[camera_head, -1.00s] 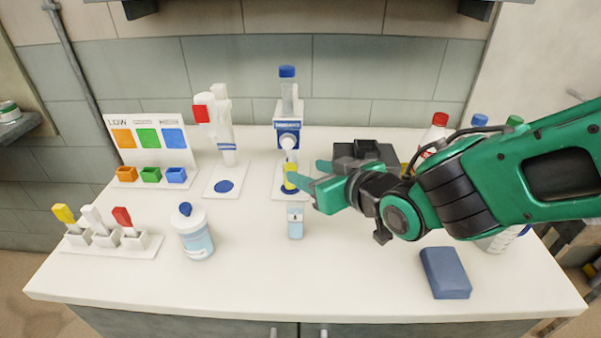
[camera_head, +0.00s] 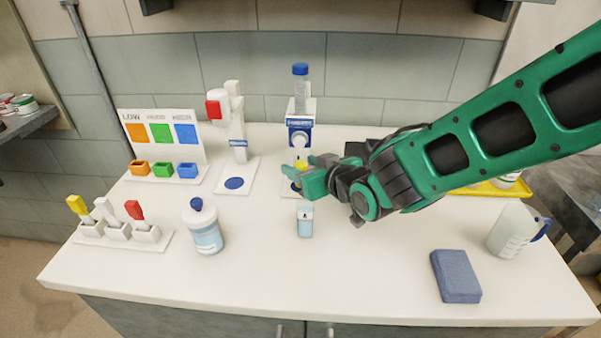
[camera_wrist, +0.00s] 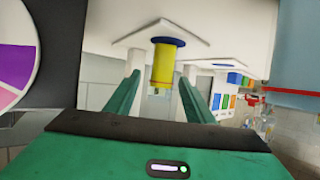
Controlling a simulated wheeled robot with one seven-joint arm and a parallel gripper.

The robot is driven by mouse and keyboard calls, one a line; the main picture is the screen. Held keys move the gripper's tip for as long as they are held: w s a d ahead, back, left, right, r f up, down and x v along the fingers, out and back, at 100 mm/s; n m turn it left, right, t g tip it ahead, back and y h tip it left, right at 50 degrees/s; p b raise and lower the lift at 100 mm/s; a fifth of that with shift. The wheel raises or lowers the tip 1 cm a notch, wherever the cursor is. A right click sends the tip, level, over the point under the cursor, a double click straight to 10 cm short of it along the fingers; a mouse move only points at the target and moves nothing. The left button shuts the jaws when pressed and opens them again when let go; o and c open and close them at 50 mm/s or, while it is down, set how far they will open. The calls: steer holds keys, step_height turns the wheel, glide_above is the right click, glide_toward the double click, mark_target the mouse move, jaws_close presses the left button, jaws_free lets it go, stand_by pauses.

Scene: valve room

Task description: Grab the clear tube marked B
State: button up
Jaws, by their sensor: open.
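A clear tube (camera_wrist: 162,68) with yellow in it stands on the blue disc (camera_wrist: 168,42) of the dispenser's white base. The wrist view shows it upside down, between the two green fingers. In the head view only a bit of its yellow (camera_head: 301,165) shows behind my gripper (camera_head: 296,180). My gripper is open, with a finger (camera_wrist: 124,97) on each side of the tube and gaps visible. No letter is readable on it. A second small clear tube (camera_head: 305,222) with pale blue in it stands in front, its mark too small to read.
The white and blue dispenser (camera_head: 299,135) rises behind the yellow tube. A white bottle (camera_head: 203,228), a rack of coloured sticks (camera_head: 120,235), a blue sponge (camera_head: 455,276) and a jug (camera_head: 511,230) stand around. The front middle of the counter is clear.

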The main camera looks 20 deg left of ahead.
steer(key=shift+w+a+f, duration=0.2)
steer(key=shift+w+a, duration=0.1)
steer(key=shift+a, duration=0.05)
jaws_close()
steer(key=shift+r, duration=0.1)
